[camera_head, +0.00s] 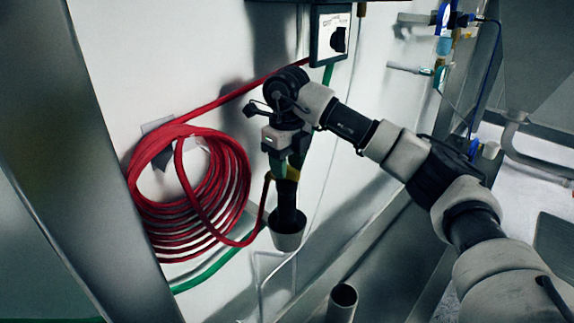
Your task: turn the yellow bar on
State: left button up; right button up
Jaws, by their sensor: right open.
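A small yellow part, which looks like the yellow bar (292,173), shows just below my right gripper, above a dark vertical pipe piece with a grey cup-like end. Most of the bar is hidden behind the gripper, so its angle is hard to tell. My right gripper (279,163) points down at the bar from above and is open. I cannot tell whether its fingers touch the bar. My left gripper is not in view.
A coiled red hose (190,205) hangs on the white wall to the left. A green hose (205,272) runs low, and an open metal pipe (342,297) stands at the bottom. A grey metal post (95,140) is at the left.

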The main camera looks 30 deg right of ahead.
notch_tip(320, 180, up, 10)
jog(key=shift+r, duration=0.2)
dwell(0.7)
